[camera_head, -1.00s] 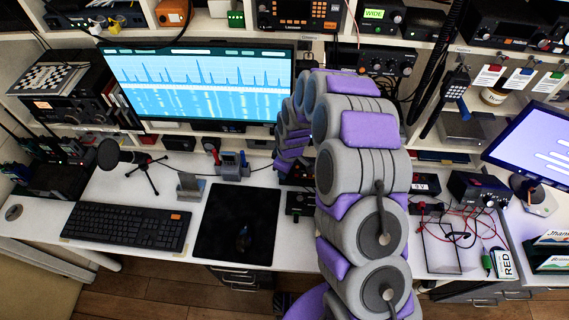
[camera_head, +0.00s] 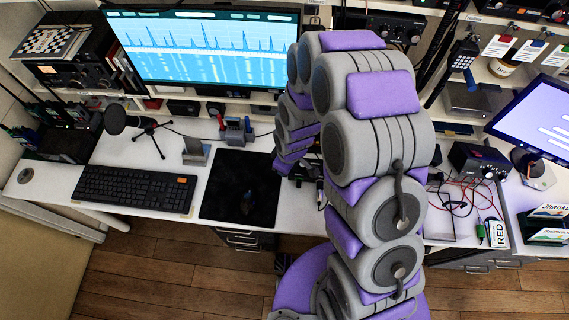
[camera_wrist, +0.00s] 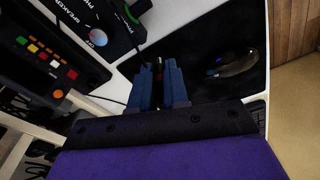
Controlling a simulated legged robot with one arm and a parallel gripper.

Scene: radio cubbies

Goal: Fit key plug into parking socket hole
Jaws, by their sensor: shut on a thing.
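My gripper (camera_wrist: 158,88) shows in the wrist view as two upright blue fingers close together. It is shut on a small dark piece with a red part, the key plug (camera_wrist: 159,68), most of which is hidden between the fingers. The plug is over or near the edge of the black desk mat (camera_wrist: 205,45). A black box (camera_wrist: 98,22) marked SPEAKER and PHONES, with a round knob, lies to the upper left, apart from the fingers. I cannot make out the parking socket hole. In the head view my arm hides the gripper and plug.
A dark mouse (camera_wrist: 235,63) lies on the mat, right of the fingers. A unit with coloured buttons (camera_wrist: 40,55) is at the left. In the head view a keyboard (camera_head: 135,189), microphone (camera_head: 116,120) and monitor (camera_head: 205,50) stand left of my arm, red wires (camera_head: 470,190) to its right.

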